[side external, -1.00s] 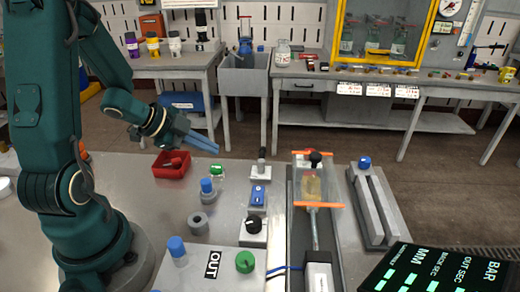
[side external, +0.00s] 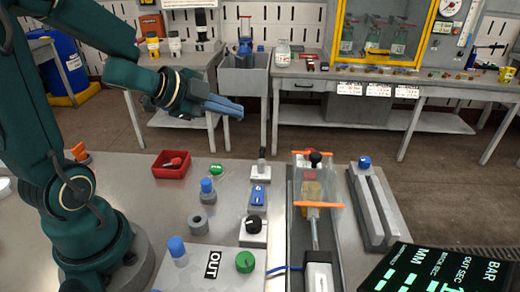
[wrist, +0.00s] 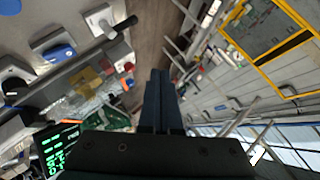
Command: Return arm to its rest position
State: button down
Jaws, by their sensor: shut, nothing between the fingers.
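My gripper (side external: 224,106) is raised above the table, left of centre in the side external view. Its blue-grey fingers point right, are closed together and hold nothing. In the wrist view the fingers (wrist: 158,100) lie side by side with no gap. They are clear of everything on the table.
The metal table (side external: 140,192) carries a red tray (side external: 171,164), a grey ring (side external: 198,224), blue and green knobs, switches and a conveyor (side external: 318,215) with orange bars. A dark display (side external: 440,270) stands front right. Workbenches line the wall behind. The air around my gripper is free.

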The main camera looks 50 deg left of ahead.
jog(key=s+d+r+n+t+y, duration=0.1)
jog(key=s+d+r+n+y, duration=0.25)
jog(key=r+n, duration=0.4)
jog(key=s+d+f+n+g+h, duration=0.2)
jog(key=s+d+f+n+g, duration=0.2)
jog(key=s, duration=0.7)
notch_tip(320, 180, down, 3)
jog(key=d+g, duration=0.2)
jog(key=g, duration=0.1)
jog(key=shift+s+d, duration=0.15)
jog(key=shift+s, duration=0.25)
jog(key=shift+f+n, duration=0.1)
jog(key=shift+n, duration=0.15)
